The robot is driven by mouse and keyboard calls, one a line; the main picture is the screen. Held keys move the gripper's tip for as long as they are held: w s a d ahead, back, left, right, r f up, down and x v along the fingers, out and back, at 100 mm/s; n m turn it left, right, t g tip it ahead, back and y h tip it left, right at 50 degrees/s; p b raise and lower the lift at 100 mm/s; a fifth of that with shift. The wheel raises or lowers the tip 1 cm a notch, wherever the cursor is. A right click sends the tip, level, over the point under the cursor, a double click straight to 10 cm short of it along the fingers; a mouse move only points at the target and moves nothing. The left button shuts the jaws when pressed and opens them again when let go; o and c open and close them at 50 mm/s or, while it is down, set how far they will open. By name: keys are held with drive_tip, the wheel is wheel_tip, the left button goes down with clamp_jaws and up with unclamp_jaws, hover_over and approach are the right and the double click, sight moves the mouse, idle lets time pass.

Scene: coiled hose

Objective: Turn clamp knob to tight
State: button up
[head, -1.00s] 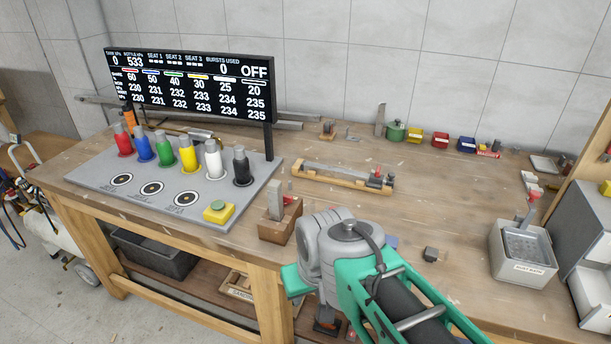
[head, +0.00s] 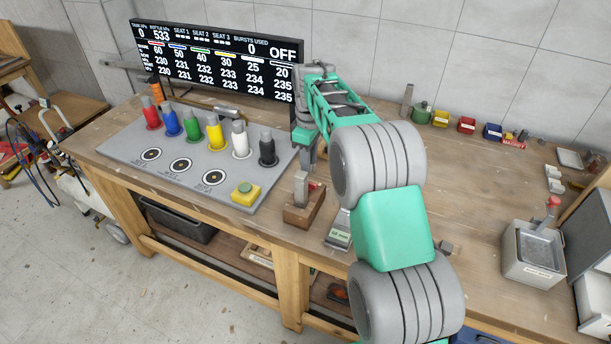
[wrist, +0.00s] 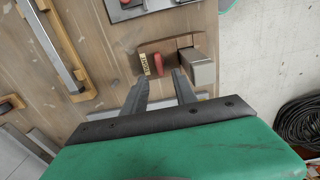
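I cannot tell for certain which part is the clamp knob. A wooden block (head: 303,212) with a grey upright piece (head: 301,188) and a small red part stands near the bench's front edge. In the wrist view the red part (wrist: 159,63) shows beside a small label, and the grey piece (wrist: 200,70) is to its right. My gripper (wrist: 160,77) is open and empty, its fingertips pointing towards the red part. In the head view my gripper (head: 308,160) is just above and behind the block. A long bar in a wooden holder (wrist: 60,50) lies left in the wrist view.
The grey panel (head: 185,165) with coloured bottles and a yellow button box (head: 245,194) lies left of my arm. A dark display (head: 215,60) reading OFF stands behind. A grey bin (head: 533,252) is at the right. My arm hides the middle of the bench.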

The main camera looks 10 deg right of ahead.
sight(310, 182)
wheel_tip(310, 182, down, 7)
drive_tip(key=shift+s+d+f+p, duration=0.1)
drive_tip(key=shift+d+p, duration=0.05)
drive_tip(key=shift+p, duration=0.65)
drive_tip(key=shift+c, duration=0.4)
clamp_jaws()
